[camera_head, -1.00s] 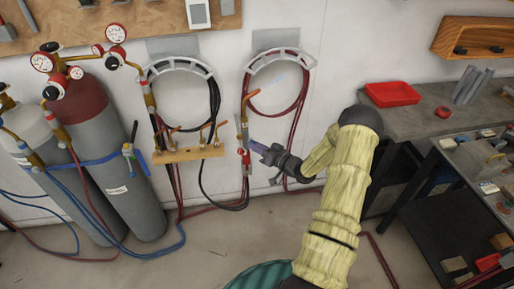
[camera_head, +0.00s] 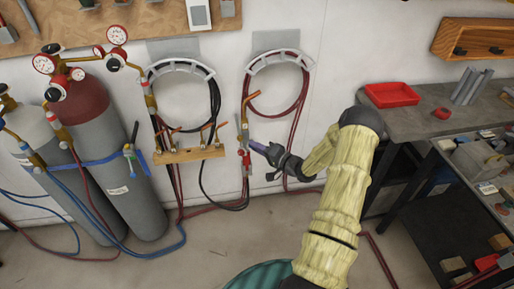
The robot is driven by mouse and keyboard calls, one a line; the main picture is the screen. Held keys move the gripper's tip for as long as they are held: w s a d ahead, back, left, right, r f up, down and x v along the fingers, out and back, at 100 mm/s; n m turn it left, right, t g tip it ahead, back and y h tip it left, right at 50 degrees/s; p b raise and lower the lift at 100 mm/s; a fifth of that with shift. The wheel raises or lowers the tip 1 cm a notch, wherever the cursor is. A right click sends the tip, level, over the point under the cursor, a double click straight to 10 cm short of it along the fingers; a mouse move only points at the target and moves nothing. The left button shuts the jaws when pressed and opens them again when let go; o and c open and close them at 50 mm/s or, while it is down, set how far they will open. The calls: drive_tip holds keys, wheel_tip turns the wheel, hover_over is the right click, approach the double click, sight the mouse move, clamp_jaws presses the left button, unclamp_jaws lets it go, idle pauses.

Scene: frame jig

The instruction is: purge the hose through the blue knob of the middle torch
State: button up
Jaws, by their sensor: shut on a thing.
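A brass torch (camera_head: 245,118) with a bent copper tip (camera_head: 253,96) stands upright in front of the right hose hanger, at the right of the wooden rack (camera_head: 188,152). Its red knob (camera_head: 241,152) shows on its left side. My gripper (camera_head: 252,144) reaches it from the right and is shut at its valve end. The blue knob is not clear to see; the jaws cover that spot. No streak shows at the copper tip. More copper tips (camera_head: 207,128) stand at the rack, too small to tell apart.
Two hose hangers with a dark hose coil (camera_head: 214,98) and a red hose coil (camera_head: 303,98) are on the wall. Gas cylinders (camera_head: 130,170) stand left, strapped in blue. A workbench with a red tray (camera_head: 392,94) is at right.

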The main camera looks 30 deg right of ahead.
drive_tip(key=shift+f, duration=0.1)
idle(0.3)
drive_tip(key=o, duration=1)
drive_tip(key=b+v, duration=0.3)
drive_tip(key=v, duration=1.4)
drive_tip(key=shift+s+d, duration=0.1)
drive_tip(key=shift+d, duration=0.1)
